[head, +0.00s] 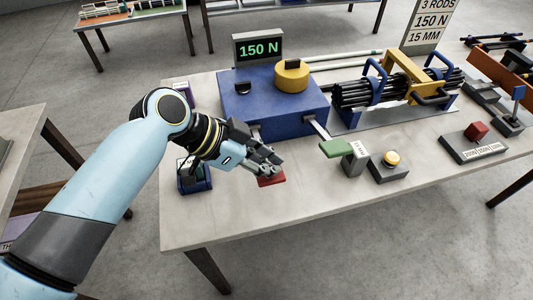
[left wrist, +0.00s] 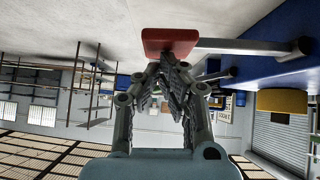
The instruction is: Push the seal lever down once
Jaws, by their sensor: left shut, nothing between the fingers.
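A lever with a flat red end plate (head: 271,181) sticks out from the front of the blue machine (head: 258,108) over the table. In the left wrist view the red plate (left wrist: 170,42) sits on a metal rod (left wrist: 240,46) that runs to the blue body. No label names it as the seal lever. My left gripper (head: 276,165) is shut and empty, its fingertips right at the plate and partly covering it. In the left wrist view its fingers (left wrist: 168,62) meet just below the plate in the picture; I cannot tell whether they touch it. My right gripper is not in view.
A display (head: 259,49) reads 150 N. Black rods (head: 360,92) lie in a rack. The front table strip (head: 300,205) is clear.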

